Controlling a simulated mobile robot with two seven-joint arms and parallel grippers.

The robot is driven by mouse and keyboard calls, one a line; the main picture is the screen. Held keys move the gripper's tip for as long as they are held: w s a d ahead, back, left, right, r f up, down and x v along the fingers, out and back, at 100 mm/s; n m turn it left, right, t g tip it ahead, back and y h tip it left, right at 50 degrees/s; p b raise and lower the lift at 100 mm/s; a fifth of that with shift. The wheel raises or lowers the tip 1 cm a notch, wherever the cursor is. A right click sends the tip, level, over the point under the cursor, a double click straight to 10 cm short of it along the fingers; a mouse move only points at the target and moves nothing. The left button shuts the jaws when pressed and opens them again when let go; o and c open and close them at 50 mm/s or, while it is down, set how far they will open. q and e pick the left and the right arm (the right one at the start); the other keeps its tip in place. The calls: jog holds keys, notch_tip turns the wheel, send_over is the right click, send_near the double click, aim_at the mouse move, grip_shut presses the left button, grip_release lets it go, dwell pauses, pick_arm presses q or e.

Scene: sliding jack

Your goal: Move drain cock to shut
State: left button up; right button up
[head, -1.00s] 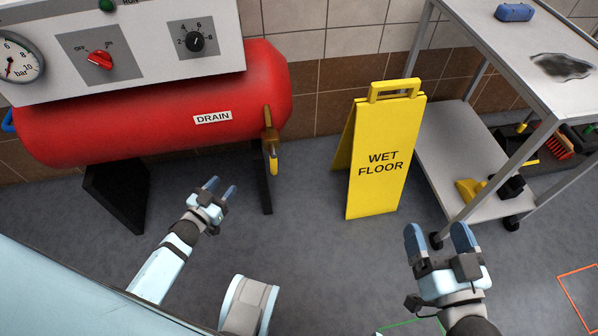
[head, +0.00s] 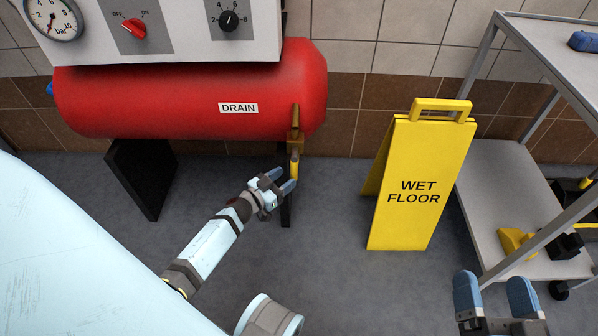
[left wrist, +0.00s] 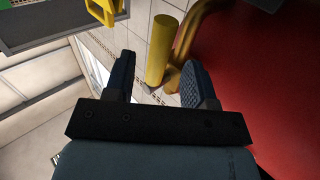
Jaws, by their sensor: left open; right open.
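The drain cock is a brass fitting (head: 295,122) at the right end of the red tank (head: 190,100), beside the DRAIN label (head: 238,108). Its yellow handle (head: 294,163) hangs straight down. My left gripper (head: 281,181) is open at the handle's lower end. In the left wrist view, the yellow handle (left wrist: 161,50) appears between the open fingers of my left gripper (left wrist: 162,66), nearer the right finger. The brass pipe (left wrist: 190,45) is behind it. I cannot tell whether a finger touches the handle. My right gripper (head: 494,287) is open and empty at the lower right.
A yellow wet floor sign (head: 418,185) stands right of the tank. A grey cart (head: 520,205) stands further right. A black tank leg (head: 140,178) is at the left; another stands behind the handle. A control panel (head: 180,30) is above the tank. Floor between tank and sign is clear.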

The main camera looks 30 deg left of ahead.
pick_arm(q)
jog(key=b+x, duration=0.1)
jog(key=x, duration=0.5)
pick_arm(e)
notch_tip(320, 180, down, 3)
jog(key=shift+a+f+g, duration=0.1)
jog(key=shift+g, duration=0.6)
pick_arm(q)
jog(key=shift+w, duration=0.15)
jog(key=shift+c, duration=0.2)
grip_shut()
